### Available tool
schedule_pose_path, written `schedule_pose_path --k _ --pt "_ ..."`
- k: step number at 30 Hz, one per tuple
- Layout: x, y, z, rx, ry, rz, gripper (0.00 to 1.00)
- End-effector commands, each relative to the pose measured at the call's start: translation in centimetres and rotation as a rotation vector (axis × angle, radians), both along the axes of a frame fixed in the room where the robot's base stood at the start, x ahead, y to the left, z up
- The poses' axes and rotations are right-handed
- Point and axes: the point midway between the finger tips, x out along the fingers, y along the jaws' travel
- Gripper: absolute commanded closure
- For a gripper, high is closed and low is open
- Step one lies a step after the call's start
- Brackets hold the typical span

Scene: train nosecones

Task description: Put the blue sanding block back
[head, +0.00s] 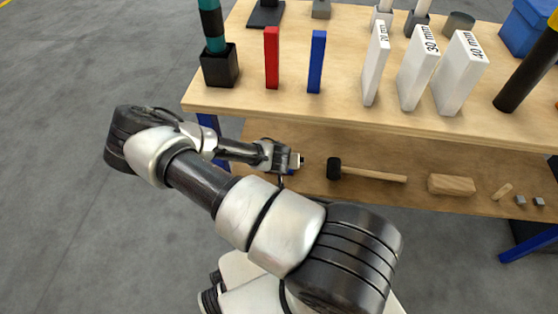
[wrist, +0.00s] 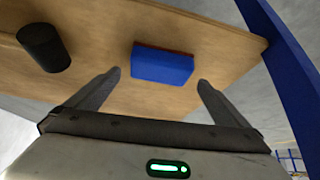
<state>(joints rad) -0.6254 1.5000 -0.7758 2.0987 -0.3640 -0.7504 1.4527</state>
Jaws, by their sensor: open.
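The blue sanding block (wrist: 162,65), a blue block with a reddish edge along its far side, lies on the wooden lower shelf in the wrist view. My gripper (wrist: 159,77) is open, with one finger to each side of the block's near end. The block is ahead of the fingertips and nothing is held. In the head view my gripper (head: 296,162) is at the left part of the lower shelf, below the tabletop. The block is mostly or wholly hidden there by my gripper.
A black-headed mallet (head: 370,173) lies right of my gripper, then a wooden block (head: 451,185) and small pieces. The tabletop (head: 260,103) overhangs the shelf. It carries upright red (head: 271,58) and blue (head: 316,62) bars and white labelled blocks (head: 459,73). A blue table leg (wrist: 280,60) stands close by.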

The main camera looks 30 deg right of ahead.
Motion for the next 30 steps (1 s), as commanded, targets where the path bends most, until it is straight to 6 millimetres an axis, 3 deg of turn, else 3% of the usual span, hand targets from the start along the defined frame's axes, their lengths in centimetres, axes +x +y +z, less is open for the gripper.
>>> schedule_pose_path --k 3,10,30 --pt "-1.3 0.8 2.6 0.003 -0.001 -0.001 0.00" --pt "-3.0 1.7 5.3 0.002 0.000 0.000 0.00" --pt "-3.5 1.9 5.9 0.000 0.001 0.001 0.00"
